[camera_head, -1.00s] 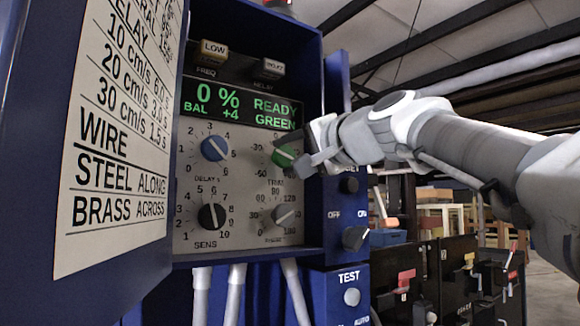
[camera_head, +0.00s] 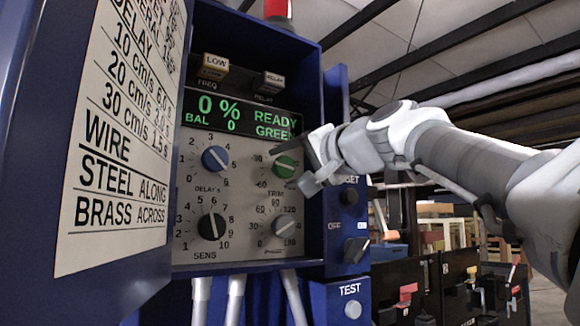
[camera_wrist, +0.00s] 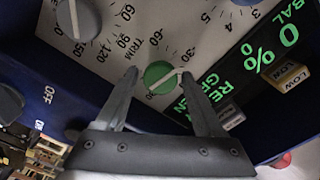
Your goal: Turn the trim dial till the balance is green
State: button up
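The green trim dial (camera_head: 285,167) is on the grey panel inside the blue cabinet, with a white pointer line across it. It also shows in the wrist view (camera_wrist: 160,77). The green-lettered display (camera_head: 240,116) reads 0 %, BAL 0, READY and GREEN. My gripper (camera_head: 308,170) is just right of the dial in the head view. In the wrist view its two fingers (camera_wrist: 160,73) are spread on either side of the dial with gaps, holding nothing. How far the fingertips stand from the panel is hard to tell.
A blue delay knob (camera_head: 216,159), a black sens knob (camera_head: 212,226) and a grey phase knob (camera_head: 284,227) surround the dial. The open cabinet door with a chart (camera_head: 120,140) stands at left. A side box with a switch (camera_head: 355,250) is right of the cabinet.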

jog(key=shift+o, duration=0.5)
jog(key=b+v, duration=0.1)
jog(key=v, duration=1.6)
jog(key=shift+s, duration=0.2)
jog(key=shift+d, duration=0.15)
notch_tip(320, 180, down, 20)
jog(key=n+g+h+p, duration=0.1)
jog(key=g+h+p, duration=0.3)
jog(key=h, duration=0.1)
jog(key=s+d+f+n+g+h+p, duration=0.1)
jog(key=s+f, duration=0.4)
jog(key=f, duration=0.5)
jog(key=s+d+f+n+g+h+p, duration=0.2)
jog(key=s+d+f+g+h, duration=0.1)
jog(key=f, duration=0.8)
jog(key=shift+s+d+f+g+h+p, duration=0.25)
jog(key=shift+s+g+h+p, duration=0.35)
jog(key=shift+s, duration=0.6)
jog(key=shift+a, duration=0.1)
